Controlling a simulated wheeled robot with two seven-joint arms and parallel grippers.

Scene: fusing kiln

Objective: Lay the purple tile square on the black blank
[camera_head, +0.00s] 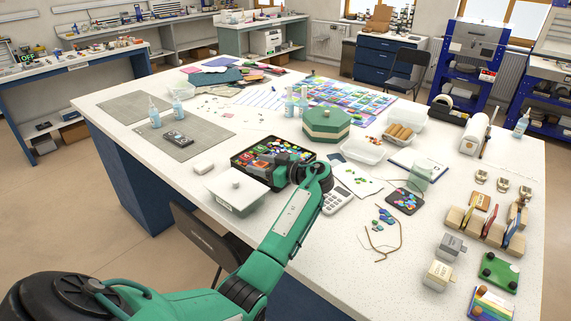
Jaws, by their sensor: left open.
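My left arm reaches in from the lower left, and its green and dark gripper (268,169) is low over the black tray (237,157) of small coloured tiles. The jaws are open, and I see nothing held between them. The gripper and wrist hide the tray's right part. A dark square blank (405,202) with small blue, red and other pieces on it lies right of my wrist; it looks like the black blank. I cannot pick out the purple tile at this size. My right gripper is not in view.
A white lidded box (237,188) stands in front of the tray. A green octagonal box (326,124) stands behind it. A rack (486,222) of coloured panels stands right. The front middle tabletop is clear.

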